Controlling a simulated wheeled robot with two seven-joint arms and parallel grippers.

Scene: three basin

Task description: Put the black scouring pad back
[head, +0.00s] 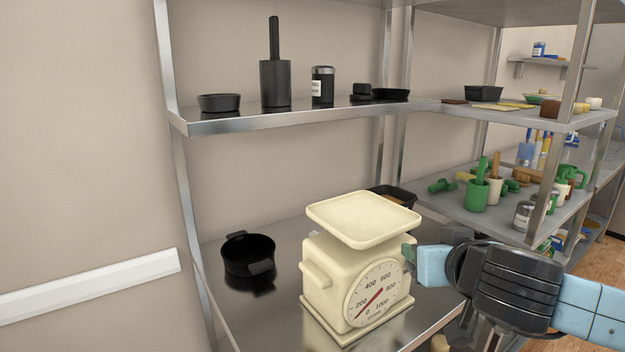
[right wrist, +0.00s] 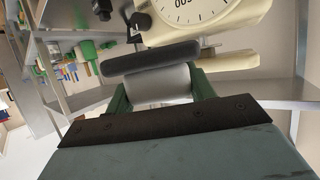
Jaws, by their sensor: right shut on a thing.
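My right gripper (head: 410,252) is just right of the cream kitchen scale (head: 335,272), partly hidden by it in the head view. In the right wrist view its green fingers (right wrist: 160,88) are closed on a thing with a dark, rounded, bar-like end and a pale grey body. The dark part looks like the black scouring pad (right wrist: 150,62), held close to the scale. The head view does not show the held thing clearly. My left gripper is not in view.
The upper shelf (head: 285,117) bears a black bowl (head: 218,103), brush holder (head: 275,82), canister (head: 322,85), small black blocks (head: 361,91) and a dish (head: 391,95). A black pot (head: 249,255) stands left of the scale. Metal posts separate the bays.

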